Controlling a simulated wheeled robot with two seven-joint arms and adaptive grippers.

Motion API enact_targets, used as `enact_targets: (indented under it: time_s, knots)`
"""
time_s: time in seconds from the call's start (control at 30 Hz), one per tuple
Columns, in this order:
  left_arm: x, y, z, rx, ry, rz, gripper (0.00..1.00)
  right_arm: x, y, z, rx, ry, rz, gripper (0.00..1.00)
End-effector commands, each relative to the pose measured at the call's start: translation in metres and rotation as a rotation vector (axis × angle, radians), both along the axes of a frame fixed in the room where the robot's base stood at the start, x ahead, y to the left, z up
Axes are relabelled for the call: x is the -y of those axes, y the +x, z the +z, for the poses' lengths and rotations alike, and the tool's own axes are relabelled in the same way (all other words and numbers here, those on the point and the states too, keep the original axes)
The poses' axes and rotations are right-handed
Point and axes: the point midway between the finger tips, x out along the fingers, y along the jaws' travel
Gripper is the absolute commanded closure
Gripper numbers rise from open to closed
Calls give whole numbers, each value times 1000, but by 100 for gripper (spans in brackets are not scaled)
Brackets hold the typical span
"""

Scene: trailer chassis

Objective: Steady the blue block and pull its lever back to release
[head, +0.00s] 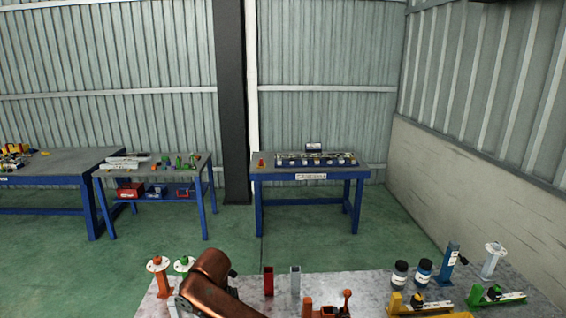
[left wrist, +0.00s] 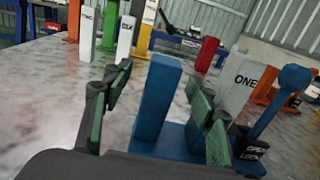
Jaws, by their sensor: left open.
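The blue block (left wrist: 158,100) stands upright on a blue base in the left wrist view. Its blue lever (left wrist: 277,105) has a rounded knob at the top and leans up to the right, beside black OPEN and LOCK labels (left wrist: 254,152). My left gripper (left wrist: 157,80) is open, with one green-padded finger on each side of the block. There is a gap at the left finger; the right finger is close to the block, and contact is unclear. I cannot make out this blue block in the head view. My right gripper is in neither view.
An orange lever unit (head: 328,310) is at the table's front.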

Motion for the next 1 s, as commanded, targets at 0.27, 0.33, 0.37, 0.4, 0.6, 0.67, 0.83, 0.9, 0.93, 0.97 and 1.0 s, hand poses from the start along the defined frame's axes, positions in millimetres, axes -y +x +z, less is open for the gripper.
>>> enact_targets:
  time_s: [0.27,0.33,0.37,0.4,0.6,0.67,0.83,0.9,0.93,0.97,1.0]
  knots:
    - [0,-27,-1,-2,0,0,48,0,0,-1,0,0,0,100]
    - [0,-33,-1,-1,0,0,48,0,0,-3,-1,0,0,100]
    - [0,-36,-1,-2,0,0,48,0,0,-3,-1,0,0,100]
    - [0,-40,-2,-2,1,0,48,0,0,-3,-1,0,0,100]
    - [0,-59,-1,-2,1,0,48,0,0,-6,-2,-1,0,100]
    - [0,-65,-2,-2,0,0,48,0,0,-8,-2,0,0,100]
    - [0,-76,-1,-1,0,0,48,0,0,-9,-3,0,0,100]
    - [0,-78,-1,-1,0,0,48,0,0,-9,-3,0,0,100]
    - [0,-78,-1,-1,0,0,48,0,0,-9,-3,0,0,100]
    - [0,-78,0,-1,0,0,48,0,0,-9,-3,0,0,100]
    - [0,-78,0,-1,0,0,48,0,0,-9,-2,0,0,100]
